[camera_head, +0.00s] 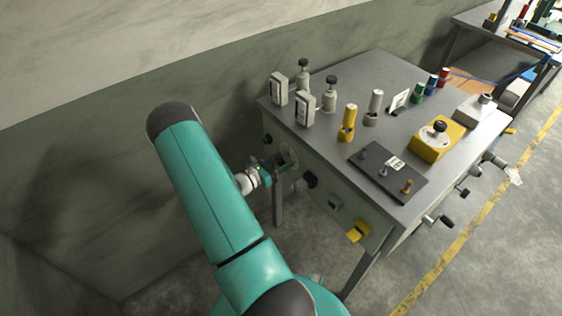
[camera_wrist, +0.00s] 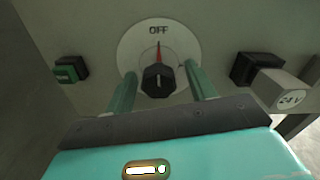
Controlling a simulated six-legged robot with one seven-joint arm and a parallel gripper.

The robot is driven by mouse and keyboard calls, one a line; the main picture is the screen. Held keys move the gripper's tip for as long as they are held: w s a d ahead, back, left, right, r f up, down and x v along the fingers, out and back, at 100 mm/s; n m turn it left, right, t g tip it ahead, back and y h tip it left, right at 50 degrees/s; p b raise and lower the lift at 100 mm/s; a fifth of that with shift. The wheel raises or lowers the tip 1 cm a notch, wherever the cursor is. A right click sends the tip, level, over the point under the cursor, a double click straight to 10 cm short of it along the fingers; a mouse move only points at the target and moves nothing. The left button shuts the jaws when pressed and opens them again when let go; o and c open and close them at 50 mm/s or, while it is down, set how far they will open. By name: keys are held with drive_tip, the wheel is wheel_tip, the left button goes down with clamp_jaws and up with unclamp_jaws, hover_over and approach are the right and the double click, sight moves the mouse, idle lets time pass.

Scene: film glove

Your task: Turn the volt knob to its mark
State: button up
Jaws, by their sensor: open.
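The volt knob, a black faceted knob (camera_wrist: 158,80), shows in the wrist view on a pale round dial (camera_wrist: 128,50). The dial reads OFF at the top, and a red pointer above the knob points up toward that word. In the head view my gripper (camera_head: 274,162) is at the table's left side panel, with the knob hidden there.
A green button (camera_wrist: 70,70) is left of the dial; a black block (camera_wrist: 257,68) and a white block marked 24 V (camera_wrist: 287,92) are right. The grey table top (camera_head: 375,75) carries a yellow box (camera_head: 436,142), a dark plate (camera_head: 372,170) and several posts. A wall stands behind my arm.

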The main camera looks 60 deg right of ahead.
drive_tip(key=shift+s+d, duration=0.1)
drive_tip(key=shift+d, duration=0.05)
drive_tip(key=shift+c, duration=0.3)
drive_tip(key=c, duration=0.9)
